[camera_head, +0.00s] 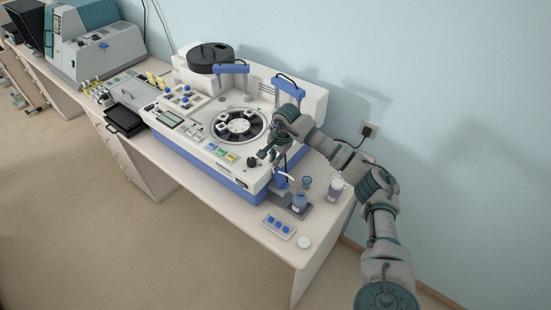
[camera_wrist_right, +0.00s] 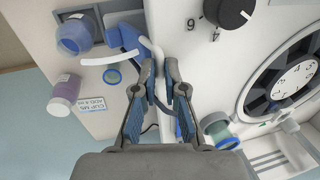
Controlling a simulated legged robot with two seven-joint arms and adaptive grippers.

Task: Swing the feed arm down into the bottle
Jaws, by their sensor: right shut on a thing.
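My right gripper (camera_head: 275,158) is at the front right corner of the white and blue staining machine (camera_head: 215,165). In the right wrist view its fingers (camera_wrist_right: 160,70) are shut on the feed arm, a thin white curved tube (camera_wrist_right: 110,60) by a blue bracket (camera_wrist_right: 128,38). The tube's free end reaches left, close beside the mouth of the blue bottle (camera_wrist_right: 75,35); I cannot tell its height over the mouth. In the head view the bottle (camera_head: 299,201) stands upright on a dark stand just right of the machine. My left gripper is not in view.
A small blue round cap (camera_head: 307,182) and a labelled purple bottle (camera_head: 335,190) stand right of the blue bottle. A tray with blue pieces (camera_head: 279,227) and a white round lid (camera_head: 304,242) lie near the bench's front. The machine's round carousel (camera_head: 240,125) is left of my gripper.

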